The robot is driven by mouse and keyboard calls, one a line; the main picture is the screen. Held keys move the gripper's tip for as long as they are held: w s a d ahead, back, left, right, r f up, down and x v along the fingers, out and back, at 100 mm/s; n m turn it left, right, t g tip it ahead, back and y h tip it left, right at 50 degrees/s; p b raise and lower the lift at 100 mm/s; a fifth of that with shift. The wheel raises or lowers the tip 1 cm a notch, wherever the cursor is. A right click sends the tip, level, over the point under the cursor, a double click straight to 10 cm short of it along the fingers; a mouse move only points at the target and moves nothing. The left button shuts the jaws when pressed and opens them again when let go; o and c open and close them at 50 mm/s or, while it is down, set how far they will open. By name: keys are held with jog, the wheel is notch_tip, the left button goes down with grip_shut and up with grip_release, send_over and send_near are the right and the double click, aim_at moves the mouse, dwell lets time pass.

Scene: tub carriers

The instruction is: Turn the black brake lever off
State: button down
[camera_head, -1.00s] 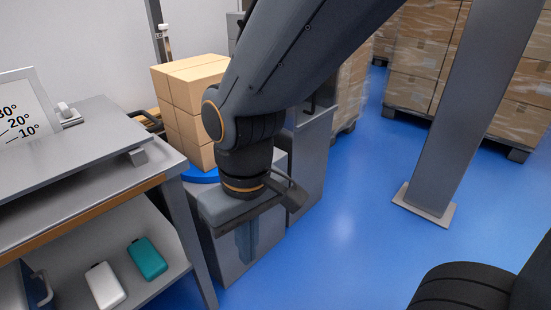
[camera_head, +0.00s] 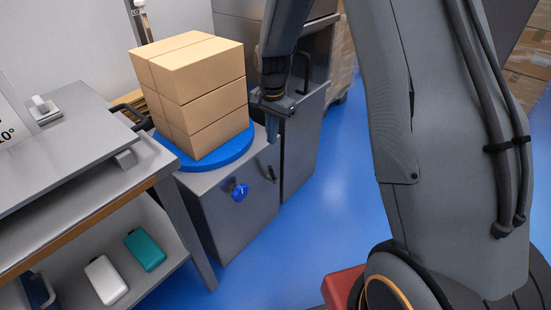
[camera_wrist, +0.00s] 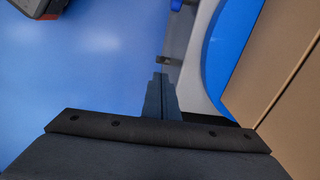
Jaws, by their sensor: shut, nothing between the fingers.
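The black brake lever (camera_head: 269,173) is on the front face of a grey cabinet (camera_head: 225,220), near its upper right corner. It looks like a small dark handle, tilted. A small dark piece (camera_wrist: 163,60) just beyond my fingertips in the wrist view appears to be this lever. My gripper (camera_head: 272,137) is shut and empty, pointing down, above the lever near the cabinet's right edge. In the wrist view my closed fingers (camera_wrist: 161,82) show a small gap to the lever.
A blue knob (camera_head: 240,192) is left of the lever. A blue turntable (camera_head: 212,158) on the cabinet carries stacked cardboard boxes (camera_head: 195,90), close beside my gripper. A taller grey cabinet (camera_head: 305,135) stands behind. Blue floor (camera_head: 335,210) is open to the right.

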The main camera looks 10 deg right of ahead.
jog(key=w+d+f+m, duration=0.2)
jog(key=w+d+f, duration=0.1)
jog(key=d, duration=0.2)
jog(key=shift+m, duration=0.3)
jog(key=shift+s+a+f+b, duration=0.1)
jog(key=shift+a+f+b, duration=0.35)
jog(key=shift+f, duration=1.4)
jog(key=shift+s+a+f+b, duration=0.1)
jog(key=shift+a+f, duration=0.55)
jog(key=shift+f, duration=1.25)
jog(key=shift+s+a+f+b, duration=0.1)
jog(key=shift+a+f+b, duration=0.35)
jog(key=shift+f, duration=1.4)
jog(key=shift+s+a+p, duration=0.15)
jog(key=shift+a+p, duration=0.05)
jog(key=shift+p, duration=0.1)
